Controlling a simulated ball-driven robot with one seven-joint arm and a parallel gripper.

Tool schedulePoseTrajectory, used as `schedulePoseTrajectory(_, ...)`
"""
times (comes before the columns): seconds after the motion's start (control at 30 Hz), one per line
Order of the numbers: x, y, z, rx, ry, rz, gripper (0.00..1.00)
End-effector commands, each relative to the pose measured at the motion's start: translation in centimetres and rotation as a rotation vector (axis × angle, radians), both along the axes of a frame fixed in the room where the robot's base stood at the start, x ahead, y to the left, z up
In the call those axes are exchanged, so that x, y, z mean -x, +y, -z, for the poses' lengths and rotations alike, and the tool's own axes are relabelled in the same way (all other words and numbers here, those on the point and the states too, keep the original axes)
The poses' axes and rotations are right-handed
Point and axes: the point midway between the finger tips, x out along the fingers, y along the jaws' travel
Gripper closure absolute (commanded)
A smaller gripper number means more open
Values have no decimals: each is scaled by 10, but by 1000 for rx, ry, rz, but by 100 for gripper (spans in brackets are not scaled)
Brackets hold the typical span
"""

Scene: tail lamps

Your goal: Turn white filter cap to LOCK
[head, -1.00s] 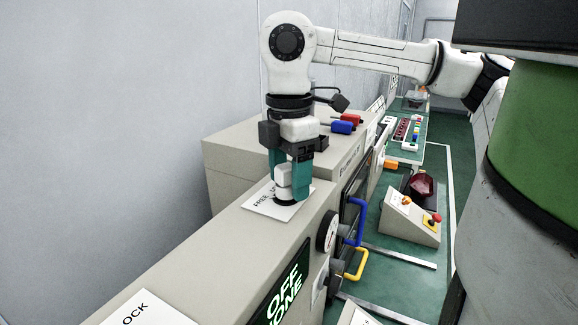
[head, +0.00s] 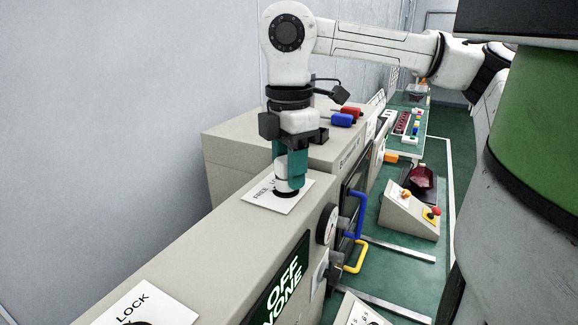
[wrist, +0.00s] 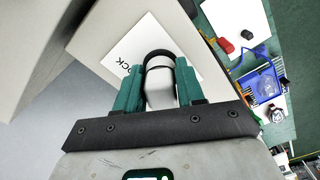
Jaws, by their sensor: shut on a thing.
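The white filter cap (head: 283,178) stands upright on a black round base at a white label plate (head: 262,193) on top of the grey cabinet. The plate's lettering reads FREE and a partly hidden second word. My gripper (head: 290,172) points down and its teal fingers are shut on the cap. In the wrist view the cap (wrist: 160,92) sits between the two fingers of my gripper (wrist: 158,90), with the black ring behind it. Part of the word "LOCK" shows on the plate (wrist: 135,45) there.
A second LOCK plate (head: 150,305) lies nearer on the cabinet top (head: 205,258). A blue handle (head: 358,212) and a yellow handle (head: 358,258) stick out from the cabinet's right face. Blue and red cylinders (head: 342,119) lie on the raised box behind.

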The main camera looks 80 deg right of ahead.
Motion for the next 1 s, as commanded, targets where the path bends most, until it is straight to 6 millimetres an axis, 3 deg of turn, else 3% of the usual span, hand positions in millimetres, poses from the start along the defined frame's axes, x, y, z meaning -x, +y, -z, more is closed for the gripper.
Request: schedulePoseTrajectory(1.0,1,1,3,3,-3,349,96)
